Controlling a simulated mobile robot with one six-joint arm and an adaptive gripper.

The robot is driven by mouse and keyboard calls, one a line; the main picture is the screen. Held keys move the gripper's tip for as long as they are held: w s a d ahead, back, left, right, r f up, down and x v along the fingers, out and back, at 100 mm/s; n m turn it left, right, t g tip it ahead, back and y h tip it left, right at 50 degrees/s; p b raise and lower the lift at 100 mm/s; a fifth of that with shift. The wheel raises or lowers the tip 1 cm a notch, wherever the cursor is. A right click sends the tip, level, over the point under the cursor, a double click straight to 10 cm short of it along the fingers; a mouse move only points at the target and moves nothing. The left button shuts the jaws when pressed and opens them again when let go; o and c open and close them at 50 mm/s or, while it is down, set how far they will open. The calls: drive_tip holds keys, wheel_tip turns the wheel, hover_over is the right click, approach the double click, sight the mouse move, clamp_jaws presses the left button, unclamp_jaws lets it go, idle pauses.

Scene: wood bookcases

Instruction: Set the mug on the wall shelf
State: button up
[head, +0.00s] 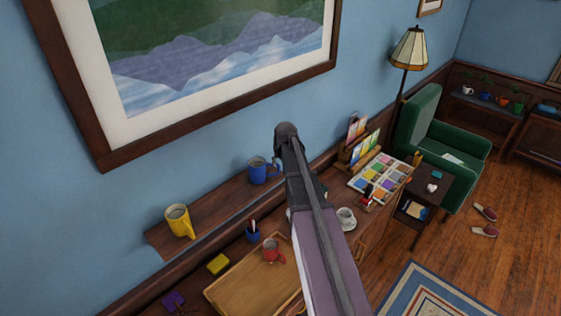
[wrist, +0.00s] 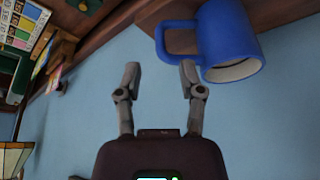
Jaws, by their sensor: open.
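A blue mug (head: 257,172) stands upright on the wall shelf (head: 215,200), its handle towards my arm. In the wrist view the blue mug (wrist: 226,38) appears upside down at the top right, its handle just beyond the fingertips. My gripper (wrist: 160,68) is open, with nothing between its fingers. The right finger is close to the mug's handle and rim; I cannot tell if they touch. A yellow mug (head: 179,221) also stands on the shelf, further left. A red mug (head: 272,250) is in the wooden tray (head: 235,290) below. In the head view my arm hides the gripper.
A large framed picture (head: 215,60) hangs above the shelf. Below are a pen cup (head: 252,232), a yellow block (head: 218,263), a white cup on a saucer (head: 346,217) and a paint set (head: 380,178). The shelf between the blue and yellow mugs is clear.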

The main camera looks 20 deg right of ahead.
idle(0.4)
drive_tip(key=s+a+n+g, duration=0.1)
drive_tip(key=s+a+g, duration=0.1)
drive_tip(key=s+a, duration=0.8)
drive_tip(key=s+a+f+n+g, duration=0.1)
drive_tip(key=s+a+g, duration=0.1)
drive_tip(key=s+a, duration=0.7)
drive_tip(key=s, duration=0.6)
drive_tip(key=shift+a+f+g+y, duration=0.25)
drive_tip(key=shift+a+g+y, duration=0.05)
drive_tip(key=shift+a+y, duration=0.1)
drive_tip(key=shift+s, duration=0.1)
